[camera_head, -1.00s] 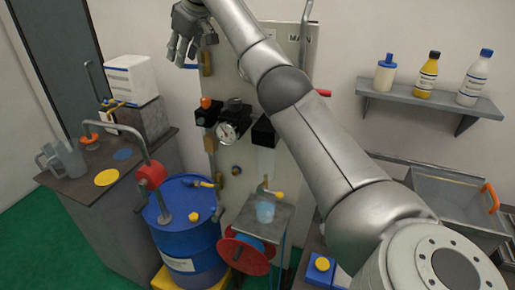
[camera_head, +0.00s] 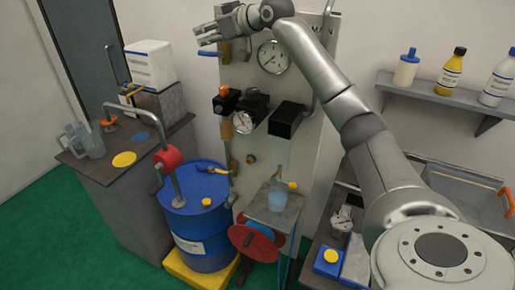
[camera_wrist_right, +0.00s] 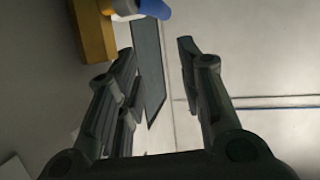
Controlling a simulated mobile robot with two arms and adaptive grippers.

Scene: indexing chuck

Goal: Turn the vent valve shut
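A tall pale panel (camera_head: 290,165) carries several valves and gauges. A blue lever handle (camera_head: 208,53) sticks out at its upper left edge; in the right wrist view a blue handle end (camera_wrist_right: 155,8) shows beside a brass-yellow block (camera_wrist_right: 92,30). No readable label marks which one is the vent valve. My right gripper (camera_head: 203,36) is just above the blue lever in the head view, fingers pointing left, and partly covers the valve area. My left gripper is out of view.
A large gauge (camera_head: 273,57), a small gauge (camera_head: 243,122) and an orange knob (camera_head: 223,90) sit lower on the panel. A blue drum (camera_head: 200,235) with a red-and-grey pump stands below left. A bottle shelf (camera_head: 440,100) is at right.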

